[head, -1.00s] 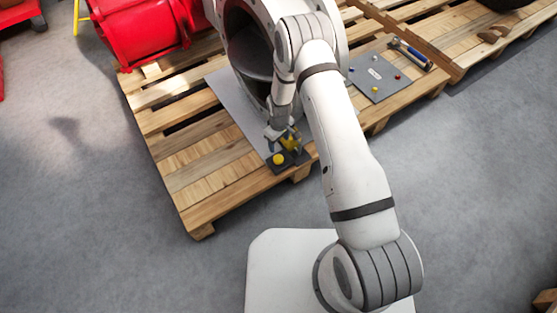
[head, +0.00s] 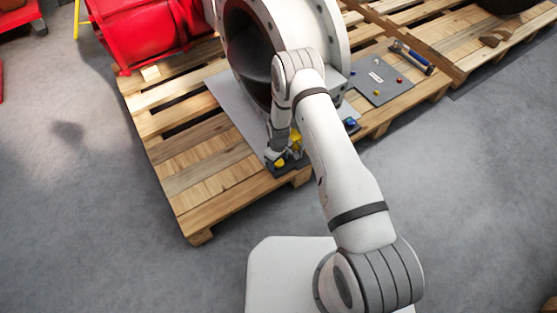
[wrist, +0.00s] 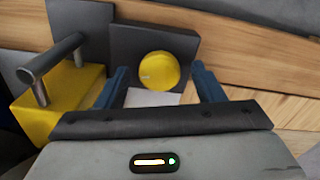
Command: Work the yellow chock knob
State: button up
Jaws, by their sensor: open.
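The yellow chock knob (wrist: 159,71) is a round yellow disc on a dark square plate (wrist: 183,44), seen in the wrist view just beyond my fingertips. In the head view the knob (head: 280,163) is partly covered by my gripper (head: 281,153). In the wrist view my gripper (wrist: 162,86) is open, with one blue finger on each side of the knob. The knob lies between the fingers in the picture; whether they touch it I cannot tell. A white patch shows just below the knob.
A yellow block with a grey bar handle (wrist: 62,85) stands close left of the knob in the wrist view. The big white valve body (head: 331,28) rises behind.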

jog(key=shift+c, duration=0.3)
jog(key=c, duration=0.9)
jog(key=m+b, duration=0.1)
jog(key=m, duration=0.3)
jog(key=shift+m+b, duration=0.3)
jog(key=shift+m, duration=0.1)
jog(key=m+b, duration=0.1)
jog(key=m, duration=0.3)
jog(key=shift+m, duration=0.3)
jog(key=m, duration=0.4)
jog(key=shift+m+b, duration=0.3)
jog(key=shift+b, duration=0.05)
jog(key=shift+m+b, duration=0.3)
jog(key=shift+m, duration=2)
